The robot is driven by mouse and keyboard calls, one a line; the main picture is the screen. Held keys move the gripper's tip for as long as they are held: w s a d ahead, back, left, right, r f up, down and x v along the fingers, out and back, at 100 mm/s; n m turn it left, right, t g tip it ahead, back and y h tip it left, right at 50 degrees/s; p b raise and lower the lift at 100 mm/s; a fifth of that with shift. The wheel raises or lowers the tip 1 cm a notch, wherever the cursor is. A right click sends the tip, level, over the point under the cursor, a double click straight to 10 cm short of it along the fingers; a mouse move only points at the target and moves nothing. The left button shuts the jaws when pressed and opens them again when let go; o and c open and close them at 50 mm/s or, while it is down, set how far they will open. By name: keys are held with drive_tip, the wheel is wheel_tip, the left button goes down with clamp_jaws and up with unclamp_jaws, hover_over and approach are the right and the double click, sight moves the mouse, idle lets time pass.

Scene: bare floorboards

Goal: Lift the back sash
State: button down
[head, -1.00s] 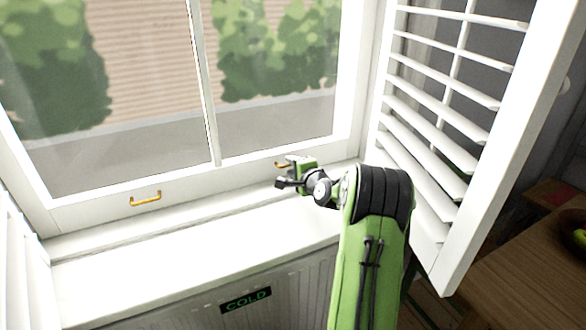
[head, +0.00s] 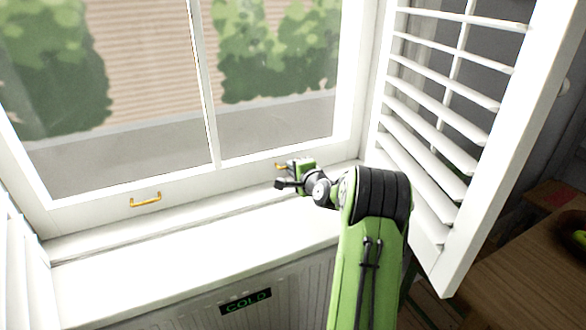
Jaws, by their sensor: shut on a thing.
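The window sash (head: 100,213) is a white frame with two panes, parted by a thin upright bar. Its bottom rail sits down by the sill. A brass handle (head: 146,199) is on the left of the bottom rail. A second brass handle (head: 281,166) is on the right of the rail, partly hidden by my gripper. My gripper (head: 279,176) is at this right handle and is shut on it. The fingertips are small in the view, and my green arm comes in from the lower right.
A white sill (head: 180,255) runs below the window, over a radiator with a display reading COLD (head: 246,301). An open white louvred shutter (head: 440,150) stands close to the right of my arm. Another shutter (head: 18,265) is at the left edge. A wooden table (head: 530,270) is at the lower right.

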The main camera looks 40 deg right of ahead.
idle(0.9)
wheel_tip(320, 180, up, 14)
drive_tip(key=p, duration=0.9)
drive_tip(key=shift+r+p, duration=0.25)
drive_tip(key=shift+p, duration=0.05)
drive_tip(key=shift+f, duration=0.1)
drive_tip(key=c, duration=1.2)
unclamp_jaws()
drive_tip(key=shift+f, duration=0.1)
drive_tip(key=v, duration=1.5)
drive_tip(key=shift+s+a, duration=0.15)
drive_tip(key=shift+s, duration=0.2)
